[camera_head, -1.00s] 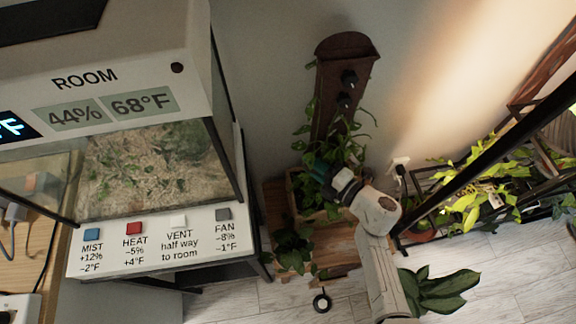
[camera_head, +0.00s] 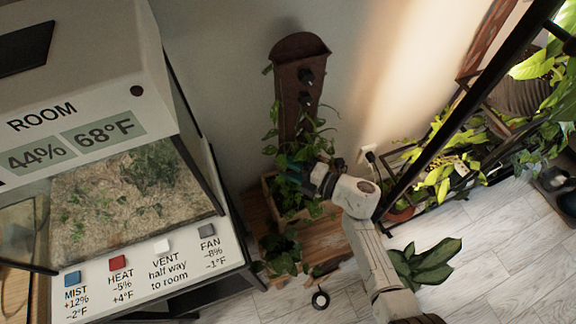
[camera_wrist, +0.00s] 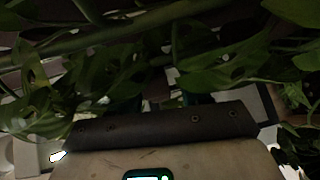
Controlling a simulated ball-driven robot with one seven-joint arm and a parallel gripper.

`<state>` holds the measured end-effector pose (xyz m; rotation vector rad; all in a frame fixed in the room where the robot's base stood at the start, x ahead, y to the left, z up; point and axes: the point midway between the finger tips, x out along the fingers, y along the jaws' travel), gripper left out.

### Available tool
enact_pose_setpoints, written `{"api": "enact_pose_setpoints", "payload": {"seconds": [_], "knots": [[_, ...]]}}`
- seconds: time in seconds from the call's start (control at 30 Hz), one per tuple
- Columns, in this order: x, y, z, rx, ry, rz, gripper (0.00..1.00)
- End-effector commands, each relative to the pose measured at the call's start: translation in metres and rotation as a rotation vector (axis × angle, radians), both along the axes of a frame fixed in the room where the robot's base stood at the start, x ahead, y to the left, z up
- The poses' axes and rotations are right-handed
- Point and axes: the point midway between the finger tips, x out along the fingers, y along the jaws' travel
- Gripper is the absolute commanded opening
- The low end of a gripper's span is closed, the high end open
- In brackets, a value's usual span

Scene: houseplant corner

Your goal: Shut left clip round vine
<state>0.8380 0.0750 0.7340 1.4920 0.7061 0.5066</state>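A brown trough-topped board (camera_head: 289,108) stands against the wall, with two dark clip-like fittings (camera_head: 305,76) on its upper front. Which one is the left clip, and whether either is open, I cannot tell. The leafy green vine (camera_head: 269,149) climbs around the lower board. My gripper (camera_head: 296,170) is at the vine's leaves, below the visible fittings. In the wrist view a thick green stem (camera_wrist: 110,38) crosses above my gripper's dark palm edge. Leaves and shadow hide the fingertips, so I cannot see whether they are apart or hold anything.
A terrarium with a white button panel (camera_head: 150,262) stands at the left. A black-framed plant rack (camera_head: 440,125) is at the right, with a wall outlet (camera_head: 368,153) beside it. A dark-leaved plant (camera_head: 427,262) is on the floor near my arm. Pale floor is open at lower right.

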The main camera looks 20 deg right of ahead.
Motion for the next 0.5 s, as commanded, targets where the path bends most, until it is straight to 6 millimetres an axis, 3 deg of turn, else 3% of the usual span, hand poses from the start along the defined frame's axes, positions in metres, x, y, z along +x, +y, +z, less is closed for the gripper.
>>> {"api": "enact_pose_setpoints", "payload": {"seconds": [0.27,0.5], "knots": [[-0.005,-0.004,0.0,0.0,0.0,0.0,0.47],[-0.033,-0.033,0.004,-0.001,0.001,-0.003,0.47]]}}
